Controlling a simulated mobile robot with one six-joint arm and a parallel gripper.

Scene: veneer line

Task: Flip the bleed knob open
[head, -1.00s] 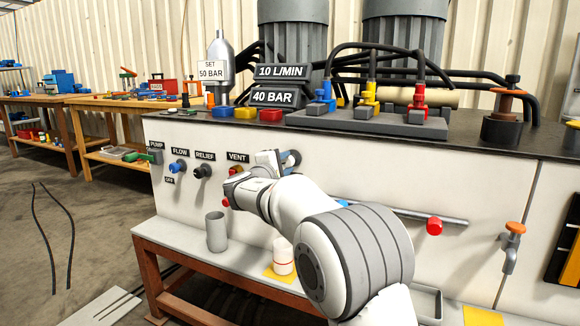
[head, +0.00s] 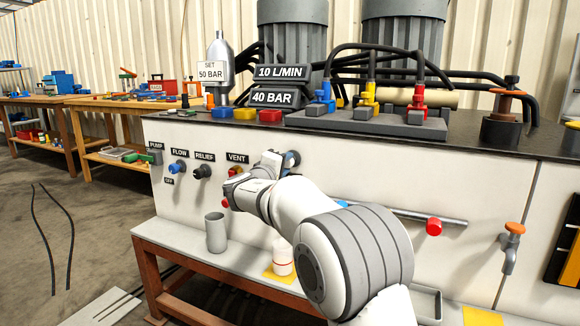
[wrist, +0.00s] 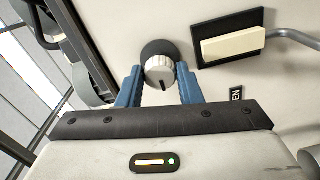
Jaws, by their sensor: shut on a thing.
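The bleed knob (wrist: 159,75) shows in the wrist view as a round silver knob with a dark pointer mark, on a black round base against the pale panel. My gripper (wrist: 160,69) has its two blue fingers on either side of the knob, shut on it. In the head view my gripper (head: 270,163) is at the panel, right of the VENT label (head: 237,158). The arm hides most of the fingers and the knob there.
In the wrist view a black plate (wrist: 208,27) with a cream block is beside the knob. FLOW (head: 177,167) and RELIEF (head: 202,171) knobs are to the left. A grey cup (head: 215,232) and white bottle (head: 282,262) stand on the ledge below.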

